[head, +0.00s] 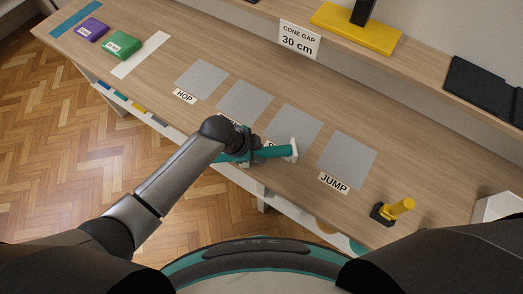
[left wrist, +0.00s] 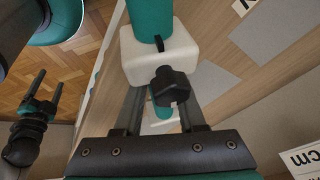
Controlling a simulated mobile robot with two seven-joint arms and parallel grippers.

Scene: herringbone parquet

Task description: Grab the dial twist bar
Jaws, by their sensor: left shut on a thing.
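The dial twist bar (head: 272,153) is a teal bar with a white block at its end; the block also shows in the left wrist view (left wrist: 143,60) with a black dial knob on it. My left gripper (head: 246,153) is shut on the bar, which lies sideways over the front part of the table. In the left wrist view its two fingers stand on either side of the bar, below the white block. Its fingertips are partly hidden by the knob and block. My right gripper (left wrist: 42,95) shows small and dark at the left there, its prongs apart and empty.
Grey mats, one labelled HOP (head: 184,96) and one labelled JUMP (head: 334,183), lie on the table. A yellow peg on a black base (head: 398,209) stands to the right. Purple (head: 91,30) and green (head: 123,45) packs lie far left. A raised shelf bears a 30 cm sign (head: 299,40).

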